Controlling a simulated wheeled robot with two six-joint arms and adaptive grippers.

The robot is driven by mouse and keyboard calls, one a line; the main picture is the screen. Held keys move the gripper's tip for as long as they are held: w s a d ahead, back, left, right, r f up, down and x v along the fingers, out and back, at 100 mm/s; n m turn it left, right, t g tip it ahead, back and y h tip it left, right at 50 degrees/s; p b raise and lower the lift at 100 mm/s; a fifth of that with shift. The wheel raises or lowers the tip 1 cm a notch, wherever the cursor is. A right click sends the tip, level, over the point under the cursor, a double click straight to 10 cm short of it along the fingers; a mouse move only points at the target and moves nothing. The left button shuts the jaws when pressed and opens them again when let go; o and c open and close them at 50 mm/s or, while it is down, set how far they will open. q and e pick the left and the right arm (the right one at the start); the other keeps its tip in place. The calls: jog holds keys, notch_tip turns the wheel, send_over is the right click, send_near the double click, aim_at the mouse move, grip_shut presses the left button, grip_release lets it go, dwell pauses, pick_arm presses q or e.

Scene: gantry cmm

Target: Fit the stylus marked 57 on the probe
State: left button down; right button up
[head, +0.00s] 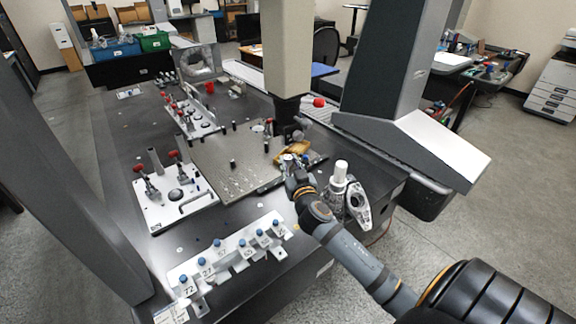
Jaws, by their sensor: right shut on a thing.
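A white rack (187,270) at the front of the table holds a row of blue-capped styli (217,243). Its number labels are small; 72 and 27 show at the left end, and the others are hard to read. The dark probe head (288,108) hangs below the beige column at the centre. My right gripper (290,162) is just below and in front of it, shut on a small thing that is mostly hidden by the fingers. I cannot tell what mark it bears or whether it touches the probe. My left gripper is not in view.
A gold part (293,148) lies right behind my right gripper, on the perforated plate (225,170). A clamp fixture (150,208) with red-tipped clamps stands at left. The grey gantry leg (385,70) rises at right.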

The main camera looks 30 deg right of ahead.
jog(key=shift+s+a+r, duration=0.15)
jog(key=shift+a+r, duration=0.1)
jog(key=shift+r, duration=0.1)
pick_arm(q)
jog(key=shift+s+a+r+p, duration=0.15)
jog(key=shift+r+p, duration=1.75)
pick_arm(e)
jog(key=shift+d+r, duration=0.1)
jog(key=shift+r, duration=1.8)
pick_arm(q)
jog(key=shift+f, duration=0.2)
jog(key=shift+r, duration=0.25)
pick_arm(e)
jog(key=shift+r, duration=0.25)
jog(key=o, duration=1.1)
